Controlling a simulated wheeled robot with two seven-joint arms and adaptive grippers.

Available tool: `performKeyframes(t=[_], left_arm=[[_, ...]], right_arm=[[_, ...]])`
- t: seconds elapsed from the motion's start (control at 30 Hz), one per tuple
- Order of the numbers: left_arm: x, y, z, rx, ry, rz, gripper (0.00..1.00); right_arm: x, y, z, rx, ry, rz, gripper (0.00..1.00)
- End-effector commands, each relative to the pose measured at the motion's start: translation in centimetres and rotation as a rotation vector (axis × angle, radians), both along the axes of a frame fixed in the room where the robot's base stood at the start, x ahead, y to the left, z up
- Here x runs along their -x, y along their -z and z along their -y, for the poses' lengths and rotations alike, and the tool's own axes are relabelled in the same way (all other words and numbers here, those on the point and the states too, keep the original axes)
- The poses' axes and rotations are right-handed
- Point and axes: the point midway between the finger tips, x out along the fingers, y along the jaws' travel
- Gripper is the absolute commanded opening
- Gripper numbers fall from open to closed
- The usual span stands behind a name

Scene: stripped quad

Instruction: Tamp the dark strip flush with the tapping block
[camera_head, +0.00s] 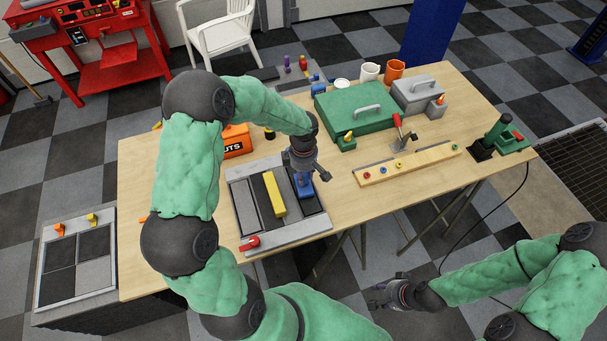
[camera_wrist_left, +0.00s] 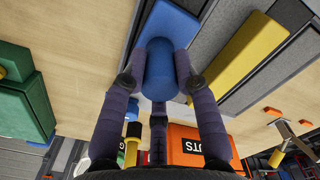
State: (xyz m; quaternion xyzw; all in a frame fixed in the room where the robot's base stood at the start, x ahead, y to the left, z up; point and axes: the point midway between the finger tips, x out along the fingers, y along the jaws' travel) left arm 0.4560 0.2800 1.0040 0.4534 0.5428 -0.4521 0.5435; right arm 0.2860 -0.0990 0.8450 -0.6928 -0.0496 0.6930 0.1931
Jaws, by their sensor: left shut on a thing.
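The blue tapping block (camera_head: 304,187) is in my left gripper (camera_head: 303,174), over the right part of the grey fixture (camera_head: 284,237). In the left wrist view the fingers (camera_wrist_left: 160,75) are shut around the block's blue round grip (camera_wrist_left: 160,72). A dark strip (camera_head: 308,205) runs under and beside the block, partly hidden by it. I cannot tell whether the block touches it or whether the strip is flush. A yellow bar (camera_head: 274,194) lies along the fixture to the left; it also shows in the wrist view (camera_wrist_left: 240,50). My right gripper (camera_head: 381,294) is empty and looks open, off the table's front.
A red knob (camera_head: 252,242) sits at the fixture's front left. An orange box (camera_head: 236,141) stands behind. A green case (camera_head: 356,112) and a wooden rail with coloured knobs (camera_head: 408,165) are to the right. Bare tabletop lies between fixture and rail.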

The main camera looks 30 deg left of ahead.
Motion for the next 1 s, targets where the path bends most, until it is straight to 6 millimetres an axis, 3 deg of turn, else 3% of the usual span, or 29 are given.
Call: performKeyframes(t=[0.27,1.0], left_arm=[[0.1,0.0,0.1,0.002,0.002,-0.004,0.04],[0.0,-5.2,0.0,0.000,0.001,0.000,0.04]], right_arm=[[0.0,-0.1,0.0,0.000,0.000,0.000,0.40],[0.0,-2.5,0.0,0.000,0.000,0.000,0.40]])
